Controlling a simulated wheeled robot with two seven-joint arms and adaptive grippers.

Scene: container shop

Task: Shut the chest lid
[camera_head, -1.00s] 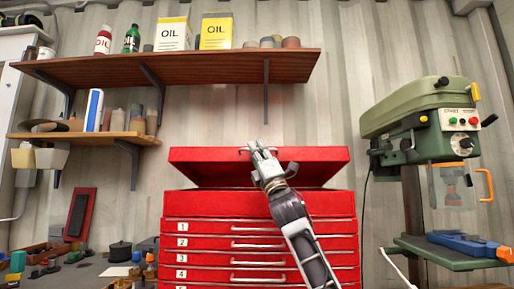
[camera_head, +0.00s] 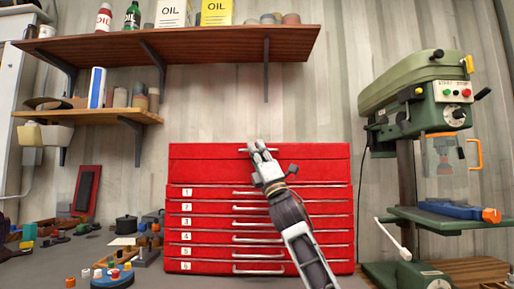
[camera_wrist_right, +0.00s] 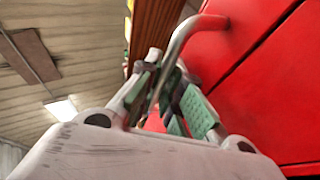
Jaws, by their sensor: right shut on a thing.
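The red tool chest (camera_head: 200,223) stands against the wall with numbered drawers. Its lid (camera_head: 310,151) is down across the top, with no open gap showing at its front in the head view. My right gripper (camera_head: 258,149) is at the middle of the lid's front edge, shut on the lid handle (camera_wrist_right: 195,28). In the wrist view, the green-padded fingers of the right gripper (camera_wrist_right: 170,98) are around the grey bar, and a thin dark seam runs across the red face. My left gripper is not in view.
A wooden shelf (camera_head: 200,45) with oil cans is above the chest. A green drill press (camera_head: 410,85) stands close on the right. Small coloured parts and a black pot (camera_head: 126,224) lie on the bench to the left.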

